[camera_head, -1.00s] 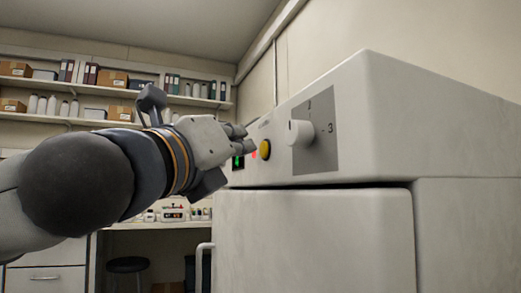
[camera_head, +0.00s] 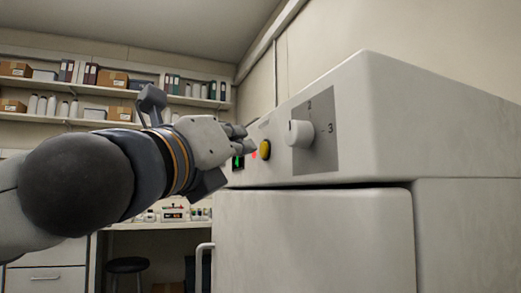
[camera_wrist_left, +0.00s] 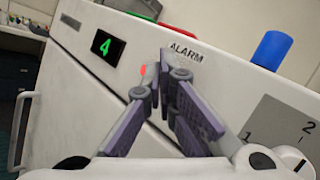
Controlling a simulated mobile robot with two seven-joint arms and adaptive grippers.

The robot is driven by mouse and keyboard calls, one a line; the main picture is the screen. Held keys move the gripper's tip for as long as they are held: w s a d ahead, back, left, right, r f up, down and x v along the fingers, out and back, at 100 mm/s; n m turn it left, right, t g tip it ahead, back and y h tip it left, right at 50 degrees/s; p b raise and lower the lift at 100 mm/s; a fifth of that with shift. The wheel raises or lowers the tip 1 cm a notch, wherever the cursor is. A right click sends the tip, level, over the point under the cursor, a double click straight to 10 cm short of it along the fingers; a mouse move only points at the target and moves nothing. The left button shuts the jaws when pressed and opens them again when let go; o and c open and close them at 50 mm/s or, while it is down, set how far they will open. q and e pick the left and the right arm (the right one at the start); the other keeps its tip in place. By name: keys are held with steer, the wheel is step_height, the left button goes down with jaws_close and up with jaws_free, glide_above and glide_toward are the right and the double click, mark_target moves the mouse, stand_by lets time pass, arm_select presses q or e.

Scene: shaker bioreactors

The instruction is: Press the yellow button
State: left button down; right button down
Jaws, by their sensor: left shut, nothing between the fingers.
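The yellow button (camera_head: 265,150) sits on the front panel of the white machine (camera_head: 420,125), left of the dial. My left gripper (camera_head: 250,140) is shut and empty, with its fingertips just left of the button in the head view. I cannot tell whether they touch it. In the left wrist view the closed fingertips (camera_wrist_left: 158,65) are in front of the panel by the word ALARM. The yellow button does not show there and may be behind the fingers. My right gripper is not in view.
A white dial (camera_head: 300,133) with numbers is right of the button. A green display (camera_wrist_left: 107,45) reading 4 and a red light (camera_wrist_left: 143,70) are to the left. Blue (camera_wrist_left: 272,50) and red (camera_wrist_left: 232,22) objects stand on top of the machine. Shelves (camera_head: 60,120) are far behind.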

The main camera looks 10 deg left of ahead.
arm_select(q)
steer(key=shift+w+d, duration=0.25)
steer(key=shift+d, duration=0.15)
steer(key=shift+w+d, duration=0.1)
stand_by(0.3)
steer(key=s+a, duration=0.4)
steer(key=a, duration=0.2)
stand_by(0.7)
stand_by(0.5)
